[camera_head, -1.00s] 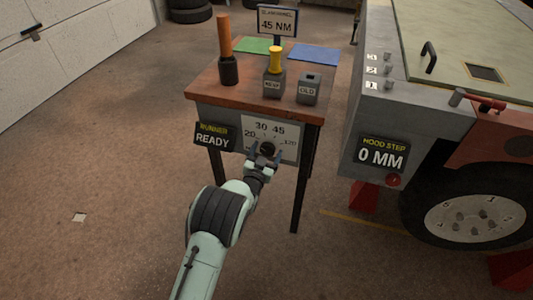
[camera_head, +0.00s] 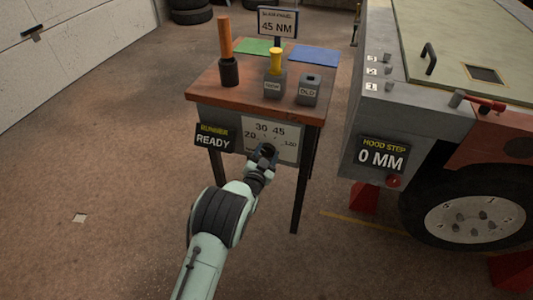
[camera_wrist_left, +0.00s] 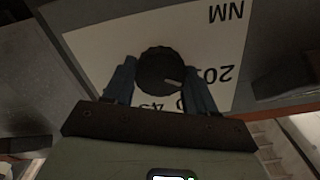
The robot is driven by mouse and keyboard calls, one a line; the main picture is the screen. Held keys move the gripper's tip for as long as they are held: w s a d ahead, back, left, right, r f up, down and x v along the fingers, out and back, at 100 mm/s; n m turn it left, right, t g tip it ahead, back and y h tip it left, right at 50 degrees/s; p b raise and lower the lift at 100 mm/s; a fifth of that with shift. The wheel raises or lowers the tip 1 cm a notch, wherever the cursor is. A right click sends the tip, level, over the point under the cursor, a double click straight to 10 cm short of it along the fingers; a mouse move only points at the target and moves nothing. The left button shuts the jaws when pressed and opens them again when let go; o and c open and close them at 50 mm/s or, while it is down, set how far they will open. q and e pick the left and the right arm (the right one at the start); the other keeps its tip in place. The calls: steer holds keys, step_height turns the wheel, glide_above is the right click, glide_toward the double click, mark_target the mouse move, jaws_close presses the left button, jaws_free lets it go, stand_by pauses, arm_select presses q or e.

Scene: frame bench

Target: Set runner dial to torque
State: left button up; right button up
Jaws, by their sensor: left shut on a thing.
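The runner dial is a black round knob (camera_wrist_left: 158,62) on a white plate (camera_head: 285,152) on the front of the wooden bench. The plate carries the numbers 20, 30, 45 and 120. My left gripper (camera_head: 265,152) is at the knob, and in the left wrist view its fingers (camera_wrist_left: 160,80) stand on either side of it, shut on it. The knob's pale mark points to the lower right in the wrist view, towards the partly hidden numbers between 20 and 45. The torque sign (camera_head: 277,22) above the bench reads 45 NM. My right gripper is not in view.
A runner display (camera_head: 214,138) reads READY. On the bench top (camera_head: 245,95) stand an orange-handled tool (camera_head: 226,50), a NEW block (camera_head: 274,85) and an OLD block (camera_head: 308,90). A vehicle with a 0 MM hood display (camera_head: 382,155) stands at right.

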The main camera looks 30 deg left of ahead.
arm_select(q)
steer(key=m, duration=0.5)
steer(key=shift+m+p, duration=0.3)
steer(key=shift+p, duration=0.05)
steer(key=m+p, duration=0.1)
steer(key=m, duration=0.4)
steer(key=shift+m+p, duration=0.3)
steer(key=shift+m, duration=2.2)
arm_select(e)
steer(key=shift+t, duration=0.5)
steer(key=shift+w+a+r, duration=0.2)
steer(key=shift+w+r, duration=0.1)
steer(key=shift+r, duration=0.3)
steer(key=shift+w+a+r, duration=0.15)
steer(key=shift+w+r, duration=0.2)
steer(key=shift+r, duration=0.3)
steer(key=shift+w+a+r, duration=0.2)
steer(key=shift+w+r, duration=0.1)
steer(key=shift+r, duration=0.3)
arm_select(q)
steer(key=shift+f, duration=0.1)
steer(key=o, duration=1.1)
steer(key=shift+c, duration=0.2)
steer(key=shift+s, duration=0.1)
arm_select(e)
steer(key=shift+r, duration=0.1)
